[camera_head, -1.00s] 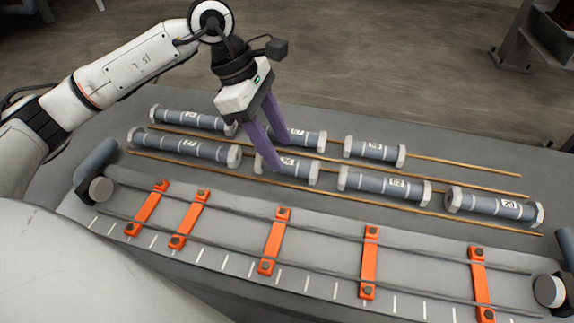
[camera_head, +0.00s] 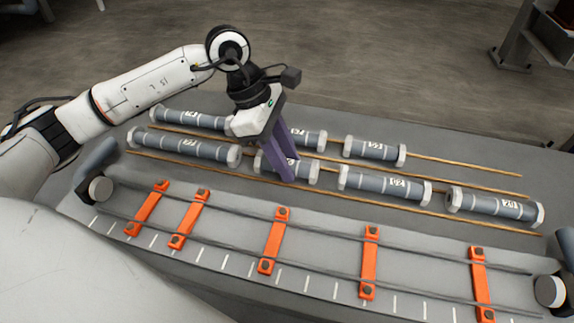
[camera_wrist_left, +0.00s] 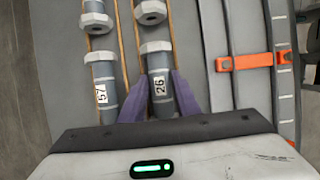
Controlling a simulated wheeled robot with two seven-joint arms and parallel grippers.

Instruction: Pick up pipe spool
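Several grey pipe spools with pale hexagonal end flanges lie in two rows on a grey table (camera_head: 480,160). My left gripper (camera_head: 288,170) points down at the short middle spool (camera_head: 309,171) of the front row, its purple fingers hiding part of it. In the left wrist view, that spool (camera_wrist_left: 157,58) carries a label that looks like 26. There the open fingers (camera_wrist_left: 158,84) straddle it, one on each side, close to its body; I cannot tell whether they touch it. The spool lies on the table. My right gripper is not in view.
Neighbouring spools lie close by: a front-left one (camera_head: 184,144), a front-right one (camera_head: 385,185), and a back-row one (camera_head: 308,139). Thin wooden strips (camera_head: 470,167) run along the rows. A grey rack with orange crossbars (camera_head: 275,241) stands in front.

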